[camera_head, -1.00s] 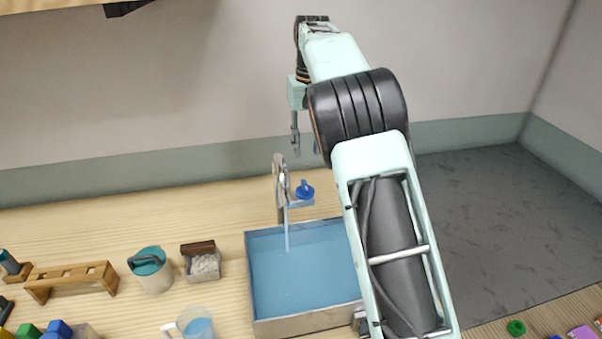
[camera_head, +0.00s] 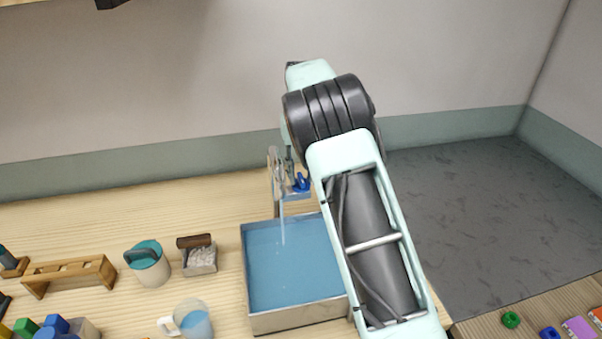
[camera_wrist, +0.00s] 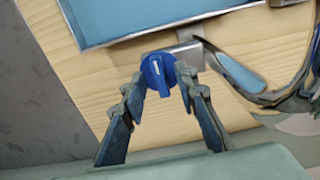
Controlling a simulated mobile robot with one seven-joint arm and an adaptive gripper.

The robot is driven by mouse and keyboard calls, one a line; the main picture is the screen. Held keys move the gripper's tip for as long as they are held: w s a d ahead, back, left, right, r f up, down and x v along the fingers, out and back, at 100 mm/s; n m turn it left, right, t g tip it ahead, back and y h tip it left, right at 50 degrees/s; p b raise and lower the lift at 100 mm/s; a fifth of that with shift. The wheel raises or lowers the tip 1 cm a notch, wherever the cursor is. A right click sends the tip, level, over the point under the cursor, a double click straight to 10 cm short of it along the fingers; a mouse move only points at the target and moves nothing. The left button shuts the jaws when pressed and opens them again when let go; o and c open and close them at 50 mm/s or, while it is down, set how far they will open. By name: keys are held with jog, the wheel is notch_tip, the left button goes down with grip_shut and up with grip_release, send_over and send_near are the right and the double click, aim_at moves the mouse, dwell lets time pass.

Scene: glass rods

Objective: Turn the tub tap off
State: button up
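The tub tap is a curved metal spout (camera_head: 274,172) at the back edge of the tub, with a blue handle (camera_head: 301,182) on its right. A thin stream of water falls from the spout into the tub (camera_head: 262,321). In the wrist view the blue handle (camera_wrist: 158,73) shows on its metal valve body. My gripper (camera_wrist: 162,82) is open, its fingertips on either side of the handle. Whether a finger touches it I cannot tell. In the head view my arm partly hides the gripper, close to the handle.
Left of the tub stand a teal-lidded pot (camera_head: 150,266), a small box of pale pieces (camera_head: 201,262), a jug of blue water (camera_head: 192,318) and a wooden rack (camera_head: 70,271). The counter behind the tub is clear.

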grip_shut()
jog(key=shift+m, duration=0.3)
dwell(0.3)
jog(key=shift+r+m+p, duration=0.1)
jog(key=shift+m+p, duration=0.55)
jog(key=shift+m, duration=0.35)
jog(key=m+p, duration=0.1)
jog(key=m, duration=0.3)
jog(key=m+p, duration=0.1)
jog(key=m, duration=0.4)
jog(key=shift+w+m, duration=0.1)
jog(key=shift+m, duration=0.3)
jog(key=m, duration=0.5)
jog(key=shift+m, duration=0.4)
